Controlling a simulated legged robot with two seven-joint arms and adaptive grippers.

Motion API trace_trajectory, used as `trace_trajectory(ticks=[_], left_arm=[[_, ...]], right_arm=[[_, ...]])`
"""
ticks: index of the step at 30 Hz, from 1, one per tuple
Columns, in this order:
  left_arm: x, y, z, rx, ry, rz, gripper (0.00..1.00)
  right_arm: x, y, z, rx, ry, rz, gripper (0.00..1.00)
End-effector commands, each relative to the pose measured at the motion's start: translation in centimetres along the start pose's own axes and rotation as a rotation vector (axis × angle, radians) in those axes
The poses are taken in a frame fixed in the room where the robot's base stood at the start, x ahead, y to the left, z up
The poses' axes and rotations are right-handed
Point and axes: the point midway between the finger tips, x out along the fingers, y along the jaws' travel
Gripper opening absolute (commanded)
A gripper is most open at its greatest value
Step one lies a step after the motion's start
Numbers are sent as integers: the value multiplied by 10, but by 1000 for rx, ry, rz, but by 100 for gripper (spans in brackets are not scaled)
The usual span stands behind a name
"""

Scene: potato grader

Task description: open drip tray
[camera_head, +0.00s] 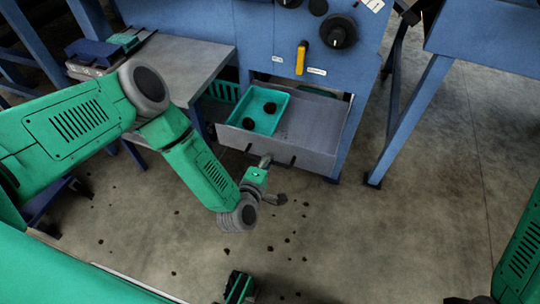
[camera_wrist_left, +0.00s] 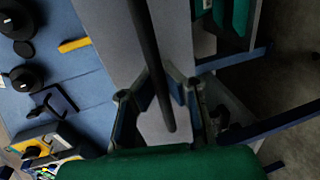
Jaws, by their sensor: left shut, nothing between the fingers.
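The drip tray (camera_head: 318,124) is a grey drawer under the blue machine, standing pulled out, with its inside showing. A teal bin (camera_head: 283,107) with dark lumps in it sits in its left part. A dark bar handle (camera_wrist_left: 146,45) runs along the tray's front in the left wrist view. My left gripper (camera_head: 265,161) is at the tray's front face, close to the handle. It is shut with nothing held; its fingers (camera_wrist_left: 162,92) are by the bar. Whether they touch it I cannot tell.
A grey side table (camera_head: 190,60) stands left of the drawer. Above are black knobs (camera_head: 338,32) and a yellow handle (camera_head: 301,58). A blue leg (camera_head: 408,120) stands to the right. The concrete floor (camera_head: 400,235) is open in front, with scattered dark bits.

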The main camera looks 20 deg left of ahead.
Motion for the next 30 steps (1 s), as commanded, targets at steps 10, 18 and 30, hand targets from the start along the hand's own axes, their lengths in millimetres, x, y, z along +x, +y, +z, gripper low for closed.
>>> trace_trajectory(ticks=[10,18,30], left_arm=[[-1,-4,-4,4,6,-7,21],[-1,-1,-2,2,3,-3,31],[-47,-2,-1,1,-1,-7,31]], right_arm=[[0,0,0,0,0,0,40],[0,0,0,0,0,0,40],[-1,0,2,0,2,0,40]])
